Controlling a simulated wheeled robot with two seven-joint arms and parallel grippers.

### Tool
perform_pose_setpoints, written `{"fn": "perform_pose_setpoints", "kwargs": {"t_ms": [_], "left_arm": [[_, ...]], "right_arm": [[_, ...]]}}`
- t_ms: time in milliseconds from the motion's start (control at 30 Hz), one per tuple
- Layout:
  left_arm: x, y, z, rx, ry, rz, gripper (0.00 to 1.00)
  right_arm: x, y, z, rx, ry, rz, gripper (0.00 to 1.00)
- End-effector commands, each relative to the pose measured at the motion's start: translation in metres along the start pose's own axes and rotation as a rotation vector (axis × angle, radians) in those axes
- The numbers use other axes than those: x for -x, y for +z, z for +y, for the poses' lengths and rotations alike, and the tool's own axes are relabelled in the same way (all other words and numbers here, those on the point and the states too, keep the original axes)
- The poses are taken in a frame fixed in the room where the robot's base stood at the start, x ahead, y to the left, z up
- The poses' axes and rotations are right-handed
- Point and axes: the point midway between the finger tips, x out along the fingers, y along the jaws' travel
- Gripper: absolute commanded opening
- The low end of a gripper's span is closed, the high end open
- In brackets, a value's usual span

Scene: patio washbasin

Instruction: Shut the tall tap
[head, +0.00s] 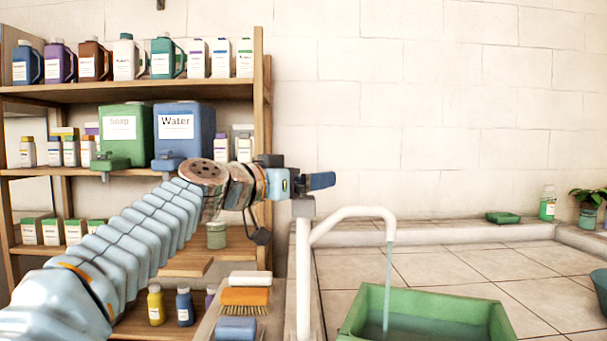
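The tall tap (304,270) is a white upright pipe with a curved spout at the right of my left arm. A thin stream of water (388,270) runs from the spout into a green basin (430,300). A dark blue lever (320,181) sticks out to the right above the grey block (303,207) on top of the pipe. My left gripper (290,184) is right beside the lever's left end. Whether it touches the lever, and how far its fingers are apart, I cannot tell. My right gripper is not in view.
A wooden shelf (180,92) with jugs, a green soap container (124,134) and a blue water container (184,131) stands at the left. An orange brush (245,297) and a blue sponge (236,328) lie left of the tap. The tiled counter (455,268) behind the basin is mostly clear.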

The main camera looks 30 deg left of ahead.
Motion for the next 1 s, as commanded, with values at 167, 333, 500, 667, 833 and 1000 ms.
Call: {"fn": "perform_pose_setpoints", "kwargs": {"t_ms": [167, 333, 500, 667, 833, 1000], "left_arm": [[0.000, 0.000, 0.000, 0.000, 0.000, 0.000, 0.86], [0.000, 0.000, 0.000, 0.000, 0.000, 0.000, 0.60], [0.001, 0.000, 0.000, 0.000, 0.001, 0.000, 0.42], [0.001, 0.000, 0.000, 0.000, 0.018, 0.001, 0.42], [0.000, 0.002, 0.000, 0.002, 0.079, 0.003, 0.42], [0.000, 0.002, 0.000, 0.002, 0.193, 0.003, 0.42]], "right_arm": [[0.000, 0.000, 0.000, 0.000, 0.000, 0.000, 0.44], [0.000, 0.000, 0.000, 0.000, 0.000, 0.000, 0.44], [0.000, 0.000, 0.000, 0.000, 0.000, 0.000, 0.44], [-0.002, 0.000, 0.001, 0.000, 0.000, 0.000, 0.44], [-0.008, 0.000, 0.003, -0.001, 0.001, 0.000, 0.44], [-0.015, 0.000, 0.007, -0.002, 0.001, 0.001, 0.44]]}}
